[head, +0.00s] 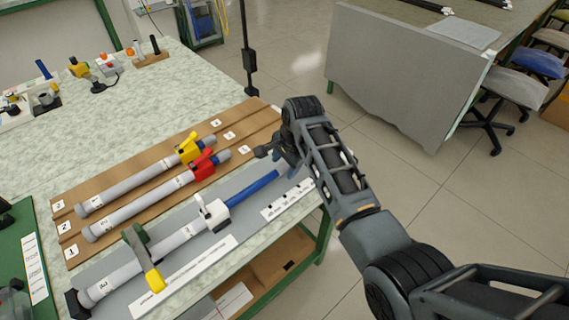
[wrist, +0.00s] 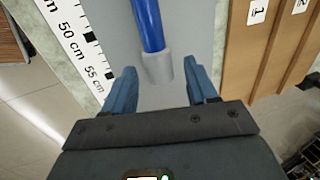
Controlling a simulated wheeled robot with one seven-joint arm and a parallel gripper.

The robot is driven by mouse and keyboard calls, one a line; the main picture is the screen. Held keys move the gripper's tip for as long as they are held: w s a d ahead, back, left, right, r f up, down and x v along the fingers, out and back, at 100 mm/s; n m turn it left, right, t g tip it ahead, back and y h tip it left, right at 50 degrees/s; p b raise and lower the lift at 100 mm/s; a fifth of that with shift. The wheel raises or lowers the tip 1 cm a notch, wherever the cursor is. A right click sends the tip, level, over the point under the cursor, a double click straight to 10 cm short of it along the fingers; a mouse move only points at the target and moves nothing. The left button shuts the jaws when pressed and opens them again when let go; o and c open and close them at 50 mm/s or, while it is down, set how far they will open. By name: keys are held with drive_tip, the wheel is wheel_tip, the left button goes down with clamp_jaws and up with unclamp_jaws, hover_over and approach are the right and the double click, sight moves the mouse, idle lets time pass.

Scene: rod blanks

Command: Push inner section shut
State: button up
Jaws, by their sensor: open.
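The inner section (head: 252,189) is a blue rod standing well out of the grey outer tube (head: 165,246) on the bench. A white clamp (head: 215,214) sits where they meet. In the wrist view the inner section (wrist: 149,25) ends in a grey cap (wrist: 158,68). My gripper (wrist: 162,78) is open, with its blue fingers on either side of the cap and a gap showing on both sides. I cannot tell their height over it.
A green clamp with a yellow lever (head: 148,262) crosses the outer tube, whose far end meets a black block (head: 76,303). Two more tubes with a yellow clamp (head: 189,149) and a red clamp (head: 203,166) lie on a brown board (head: 90,245) behind. A scale strip (wrist: 75,45) lies alongside.

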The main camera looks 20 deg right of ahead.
drive_tip(key=shift+f, duration=0.4)
drive_tip(key=shift+c, duration=0.2)
clamp_jaws()
